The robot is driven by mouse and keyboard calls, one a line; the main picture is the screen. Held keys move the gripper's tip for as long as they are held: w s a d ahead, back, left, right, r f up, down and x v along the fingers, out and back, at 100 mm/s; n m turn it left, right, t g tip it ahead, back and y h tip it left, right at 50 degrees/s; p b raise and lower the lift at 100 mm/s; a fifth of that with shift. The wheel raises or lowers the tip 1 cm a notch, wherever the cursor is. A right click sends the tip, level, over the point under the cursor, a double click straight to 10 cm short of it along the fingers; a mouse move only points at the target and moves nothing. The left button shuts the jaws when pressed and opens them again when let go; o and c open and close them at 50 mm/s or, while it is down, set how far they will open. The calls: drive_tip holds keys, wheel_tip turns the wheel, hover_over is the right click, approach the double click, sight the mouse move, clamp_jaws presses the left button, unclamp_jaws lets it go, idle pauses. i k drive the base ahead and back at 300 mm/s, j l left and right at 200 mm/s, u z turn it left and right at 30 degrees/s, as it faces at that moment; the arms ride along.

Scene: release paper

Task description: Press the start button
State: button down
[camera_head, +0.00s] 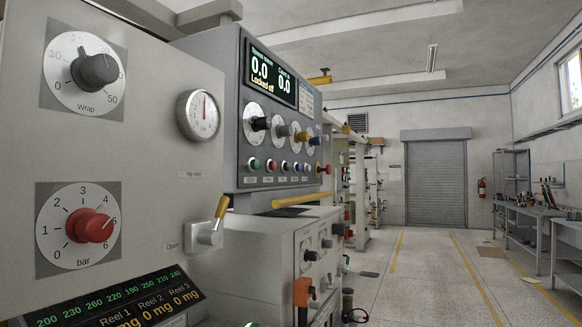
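A grey control panel (230,100) stands left of centre, facing right. It carries a row of small push buttons under several dials. A green button (255,163) is at the left end of the row, with a red button (271,164) beside it. The labels under the buttons are too small to read, so I cannot confirm which is the start button. The panel's display (270,75) reads 0.0 twice and "Locked off".
A nearer cabinet at left carries a Wrap knob (95,69), a red bar knob (91,226), a gauge (198,115) and a yellow-handled lever (213,223). Below the panel is a lower cabinet (255,255). The floor (430,275) to the right is open; workbenches (535,220) line the right wall.

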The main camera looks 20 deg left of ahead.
sight(256, 165)
drive_tip(key=i+l, duration=0.25)
drive_tip(key=i, duration=0.2)
drive_tip(key=i+l+z, duration=0.15)
drive_tip(key=i, duration=0.25)
drive_tip(key=l, duration=0.1)
